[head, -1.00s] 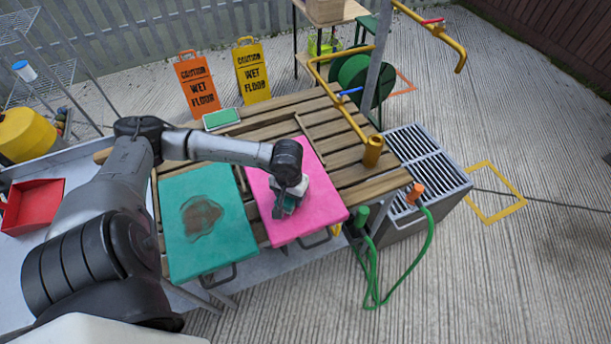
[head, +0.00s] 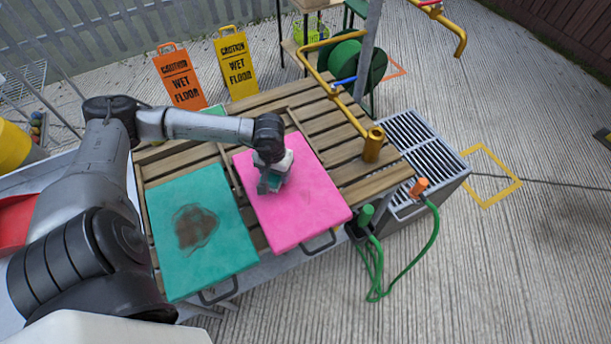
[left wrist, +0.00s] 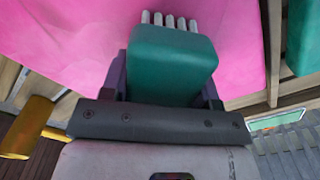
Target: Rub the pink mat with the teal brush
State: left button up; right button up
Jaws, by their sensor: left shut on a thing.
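The pink mat (head: 300,212) lies on the slatted wooden table, to the right of a teal mat with a brown stain. My left gripper (head: 270,180) is over the upper left part of the pink mat. It is shut on the teal brush (left wrist: 172,62), whose teal block fills the space between the fingers in the left wrist view. Pale bristles (left wrist: 170,20) show at the brush's far end, against the pink mat. I cannot tell whether they touch it. My right gripper is not in view.
The teal mat (head: 183,258) lies beside the pink one. A yellow pipe (head: 340,100) rises from the table at the right. A metal grated basin (head: 411,150) and green hose (head: 378,265) stand beyond. Wet floor signs (head: 237,66) stand behind the table.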

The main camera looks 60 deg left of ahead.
pick_arm(q)
jog(key=r, duration=0.1)
jog(key=r+p, duration=0.1)
jog(key=shift+a+r, duration=0.3)
jog(key=shift+r, duration=0.05)
jog(key=shift+d+r+p, duration=0.35)
jog(key=shift+r+p, duration=0.15)
jog(key=shift+r, duration=0.5)
jog(key=shift+a+r+p, duration=0.15)
jog(key=shift+r+p, duration=0.45)
jog(key=shift+r, duration=0.2)
jog(key=shift+r+p, duration=0.45)
jog(key=shift+r, duration=0.45)
